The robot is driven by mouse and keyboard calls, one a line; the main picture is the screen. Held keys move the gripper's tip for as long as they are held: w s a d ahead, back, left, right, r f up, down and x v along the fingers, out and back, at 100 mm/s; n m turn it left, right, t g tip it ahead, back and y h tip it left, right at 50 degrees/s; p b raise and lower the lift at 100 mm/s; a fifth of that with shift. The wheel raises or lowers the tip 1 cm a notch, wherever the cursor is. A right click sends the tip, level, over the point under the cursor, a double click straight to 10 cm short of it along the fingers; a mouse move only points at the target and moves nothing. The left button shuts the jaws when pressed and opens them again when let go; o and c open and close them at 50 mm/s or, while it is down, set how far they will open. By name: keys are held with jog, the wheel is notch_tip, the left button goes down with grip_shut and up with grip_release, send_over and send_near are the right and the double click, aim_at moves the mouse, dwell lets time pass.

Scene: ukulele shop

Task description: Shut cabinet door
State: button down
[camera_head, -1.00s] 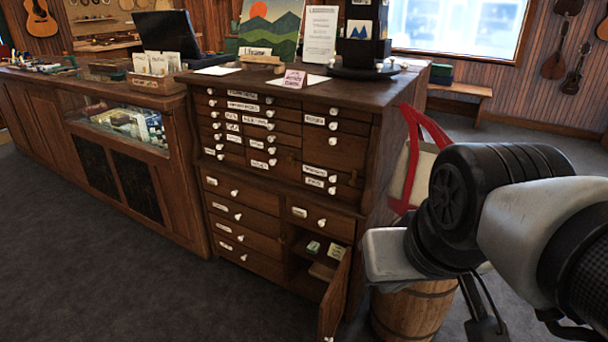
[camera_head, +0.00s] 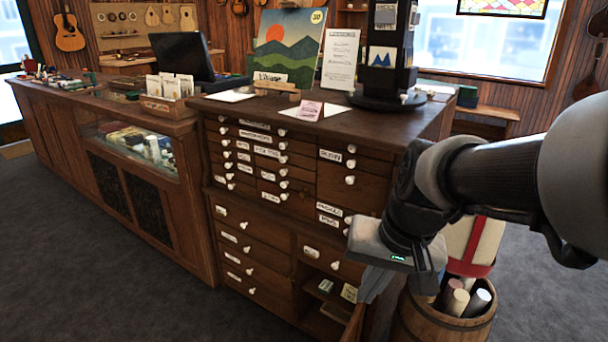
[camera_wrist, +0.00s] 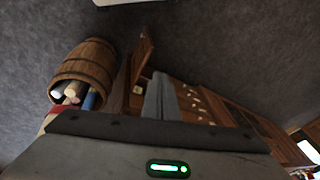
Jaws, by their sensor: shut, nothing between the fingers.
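The wooden drawer cabinet (camera_head: 268,238) stands in the middle of the head view. Its lower right compartment is open, with small boxes inside. The cabinet door (camera_head: 353,324) stands swung outward at the bottom edge, mostly cut off there. In the wrist view the open door (camera_wrist: 146,48) sticks out from the cabinet front, just beyond the fingers. My gripper (camera_head: 368,290) is shut and empty, pointing down at the cabinet's front right corner, above the door. Its fingers also show in the wrist view (camera_wrist: 160,95). I cannot tell whether they touch the door.
A wooden barrel (camera_head: 440,325) holding rolled tubes stands right of the cabinet, close to my arm; a red-and-white bag (camera_head: 475,245) is behind it. A glass-fronted counter (camera_head: 130,150) extends left. The grey floor (camera_head: 90,270) in front is clear.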

jog(key=w+d+f+m+y+p, duration=0.1)
jog(key=w+d+f+m+y, duration=0.15)
jog(key=f+m, duration=0.2)
jog(key=w+d+f+m+g+y+p, duration=0.1)
jog(key=w+d+f+m+p, duration=0.1)
jog(key=w+f+m, duration=0.3)
jog(key=w+d+f+m+y+p, duration=0.1)
jog(key=w+d+f, duration=0.15)
jog(key=f, duration=0.45)
jog(key=s+d+f+m+t+y+p, duration=0.1)
jog(key=d+f+m, duration=0.3)
jog(key=f, duration=0.6)
jog(key=s+d+f+m+t+y+p, duration=0.1)
jog(key=s+f+m+t+p, duration=0.1)
jog(key=f+m, duration=0.65)
jog(key=w+a+f+n+b, duration=0.1)
jog(key=w+a+f+b, duration=0.2)
jog(key=w+a+f, duration=0.3)
jog(key=a+f, duration=0.2)
jog(key=a, duration=0.1)
jog(key=shift+a+f, duration=0.2)
jog(key=shift+f, duration=0.05)
jog(key=shift+a+h, duration=0.15)
jog(key=shift+h, duration=0.1)
